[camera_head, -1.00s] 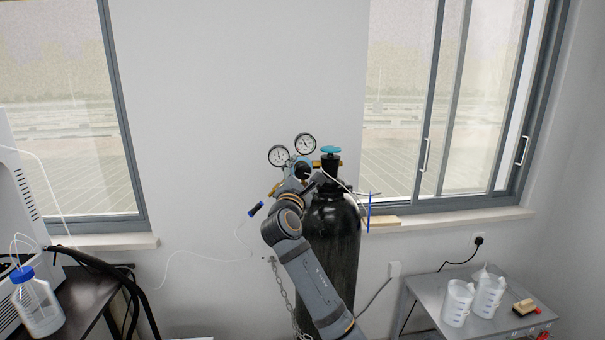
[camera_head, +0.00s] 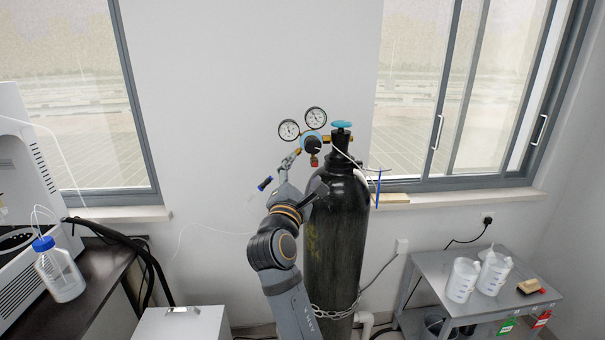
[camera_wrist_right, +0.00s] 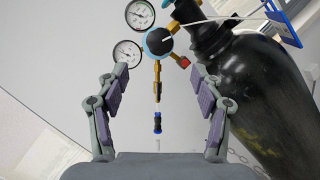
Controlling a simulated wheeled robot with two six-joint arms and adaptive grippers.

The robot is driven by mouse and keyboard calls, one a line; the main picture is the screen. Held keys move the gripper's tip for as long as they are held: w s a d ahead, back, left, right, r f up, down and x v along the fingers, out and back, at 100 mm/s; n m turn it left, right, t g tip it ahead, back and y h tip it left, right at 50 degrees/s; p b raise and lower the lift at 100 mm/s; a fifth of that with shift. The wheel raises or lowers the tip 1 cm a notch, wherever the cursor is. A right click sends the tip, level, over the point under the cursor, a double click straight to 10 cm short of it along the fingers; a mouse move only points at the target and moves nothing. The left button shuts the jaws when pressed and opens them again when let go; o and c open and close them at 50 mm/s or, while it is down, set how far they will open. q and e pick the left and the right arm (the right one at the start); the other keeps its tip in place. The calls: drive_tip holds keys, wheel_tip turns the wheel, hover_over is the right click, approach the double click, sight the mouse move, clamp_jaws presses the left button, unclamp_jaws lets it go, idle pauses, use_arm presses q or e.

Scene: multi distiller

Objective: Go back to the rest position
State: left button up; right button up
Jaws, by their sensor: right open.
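My right gripper (camera_head: 302,174) is in front of the black gas cylinder (camera_head: 338,240), just below the regulator (camera_head: 311,143). In the wrist view the right gripper (camera_wrist_right: 160,84) is open, its two fingers spread wide with nothing between the pads. Beyond them are the regulator (camera_wrist_right: 159,41) with two round gauges, its brass outlet and a dark blue fitting (camera_wrist_right: 157,123). The fingers look clear of these parts. The cylinder (camera_wrist_right: 258,85) leans in from the right of that view. My left gripper is in neither view.
A chain (camera_head: 335,313) runs around the cylinder. A dark bench (camera_head: 100,282) with a blue-capped bottle (camera_head: 62,277) stands at left. Windows and bare wall lie behind.

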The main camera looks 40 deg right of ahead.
idle(0.3)
drive_tip(key=w+a+f+y, duration=0.2)
drive_tip(key=w+f+y, duration=0.1)
drive_tip(key=f, duration=0.9)
drive_tip(key=w+a+f+y, duration=0.2)
drive_tip(key=w+f+y, duration=0.1)
drive_tip(key=f, duration=0.8)
drive_tip(key=w+a+f+y, duration=0.2)
drive_tip(key=w+f+y, duration=0.1)
drive_tip(key=f, duration=0.9)
drive_tip(key=s+a+f+m+g+y, duration=0.1)
drive_tip(key=s+f, duration=0.1)
drive_tip(key=f, duration=0.5)
drive_tip(key=s+a+f+m+g+y, duration=0.1)
drive_tip(key=s+f+g, duration=0.15)
drive_tip(key=f, duration=0.45)
drive_tip(key=s+a+f+m+g+y, duration=0.2)
drive_tip(key=s+f+m+g+y, duration=0.3)
drive_tip(key=s+f, duration=1.6)
drive_tip(key=s+f+m+g, duration=0.1)
drive_tip(key=s+f+m, duration=0.2)
drive_tip(key=s, duration=0.6)
drive_tip(key=s+f+m+g, duration=0.1)
drive_tip(key=s+f+m, duration=0.2)
drive_tip(key=s, duration=0.6)
drive_tip(key=s+d+f+m+g+h, duration=0.1)
drive_tip(key=s+f+m, duration=0.2)
drive_tip(key=s+f, duration=0.4)
drive_tip(key=shift+s, duration=1.2)
